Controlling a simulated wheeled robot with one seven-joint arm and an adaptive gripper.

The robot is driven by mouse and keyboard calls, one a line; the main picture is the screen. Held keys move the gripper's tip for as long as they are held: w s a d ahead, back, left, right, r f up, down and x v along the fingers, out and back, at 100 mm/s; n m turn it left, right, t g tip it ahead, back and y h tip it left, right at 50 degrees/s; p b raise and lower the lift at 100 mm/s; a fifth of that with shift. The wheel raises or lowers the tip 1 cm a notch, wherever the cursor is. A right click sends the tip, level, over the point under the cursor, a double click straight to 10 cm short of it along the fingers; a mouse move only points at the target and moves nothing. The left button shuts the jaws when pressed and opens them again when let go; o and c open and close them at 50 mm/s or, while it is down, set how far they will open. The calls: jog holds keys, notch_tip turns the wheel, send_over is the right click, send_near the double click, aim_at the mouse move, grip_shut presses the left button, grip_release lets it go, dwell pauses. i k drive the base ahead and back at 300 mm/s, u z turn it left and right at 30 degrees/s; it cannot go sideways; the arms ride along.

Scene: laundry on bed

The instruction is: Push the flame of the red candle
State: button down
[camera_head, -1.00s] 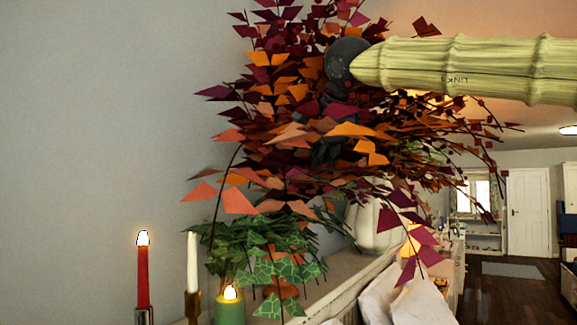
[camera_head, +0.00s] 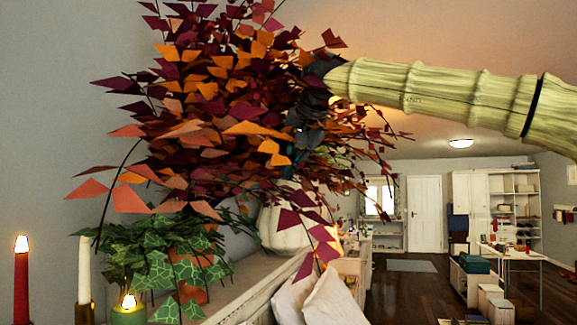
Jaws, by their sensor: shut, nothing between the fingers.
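The red candle (camera_head: 22,278) stands at the far left, upright, its lower end cut off by the picture's bottom edge. Its flame (camera_head: 22,243) is a bright white-yellow tip on top. My gripper (camera_head: 293,152) is at the end of my pale ribbed arm, shut and empty, among the autumn leaves. Leaves cover much of it, and its fingertips are hard to make out. It is well to the right of the red candle and higher than its flame, with foliage between them.
A white unlit candle (camera_head: 84,265) and a lit green candle (camera_head: 129,313) stand right of the red one. Large red-orange foliage (camera_head: 215,100), ivy (camera_head: 175,265) and a white vase (camera_head: 285,225) crowd the ledge (camera_head: 240,290). White pillows (camera_head: 335,300) lie beside it. Open floor shows at right.

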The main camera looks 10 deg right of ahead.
aim_at(22, 246)
jog(key=u, duration=0.35)
jog(key=k, duration=0.85)
jog(key=u, duration=0.6)
jog(key=k, duration=0.5)
jog(key=u, duration=0.5)
jog(key=i, duration=1.05)
jog(key=z, duration=0.6)
